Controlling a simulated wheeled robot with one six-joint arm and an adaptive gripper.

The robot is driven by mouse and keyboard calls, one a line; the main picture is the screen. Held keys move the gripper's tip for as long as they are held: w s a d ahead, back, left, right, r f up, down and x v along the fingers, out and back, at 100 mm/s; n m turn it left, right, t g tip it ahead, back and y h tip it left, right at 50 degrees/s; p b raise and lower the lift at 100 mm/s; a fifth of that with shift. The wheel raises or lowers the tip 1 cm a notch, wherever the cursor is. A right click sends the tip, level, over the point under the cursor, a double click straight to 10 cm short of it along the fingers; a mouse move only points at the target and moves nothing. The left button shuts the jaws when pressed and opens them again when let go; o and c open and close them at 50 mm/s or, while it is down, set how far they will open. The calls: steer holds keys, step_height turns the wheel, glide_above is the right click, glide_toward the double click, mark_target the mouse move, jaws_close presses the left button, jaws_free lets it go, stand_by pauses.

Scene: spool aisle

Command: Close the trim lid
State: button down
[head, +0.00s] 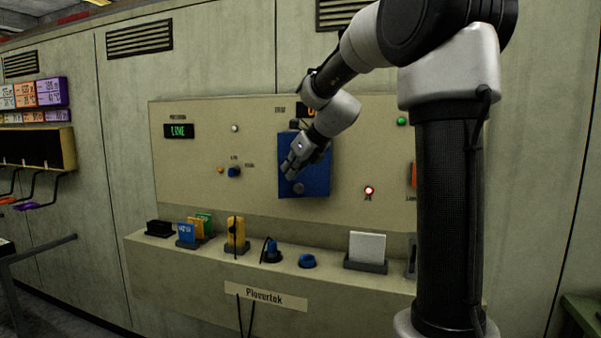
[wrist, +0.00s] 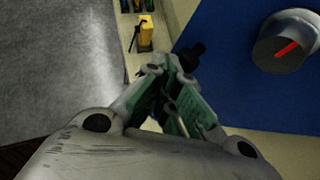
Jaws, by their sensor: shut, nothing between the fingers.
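A blue rectangular panel (head: 318,178) stands on the beige control board, partly behind my gripper. A round grey knob (head: 298,188) shows low on it. In the wrist view the blue surface (wrist: 225,50) fills the upper right, and the knob (wrist: 285,42) there has a red pointer. A small black knobbed part (wrist: 190,57) shows beside my fingertips; I cannot tell whether they touch. No separate trim lid can be told apart from the blue panel. My gripper (head: 288,172) is shut and empty in front of the panel's left side; its fingers (wrist: 168,72) also show in the wrist view.
A ledge (head: 180,262) below the board carries a yellow device (head: 235,234), several coloured cards, blue parts and a white block (head: 367,247). A shelf (head: 40,148) stands far left.

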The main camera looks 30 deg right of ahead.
steer(key=w, duration=0.8)
steer(key=shift+d, duration=0.2)
stand_by(0.5)
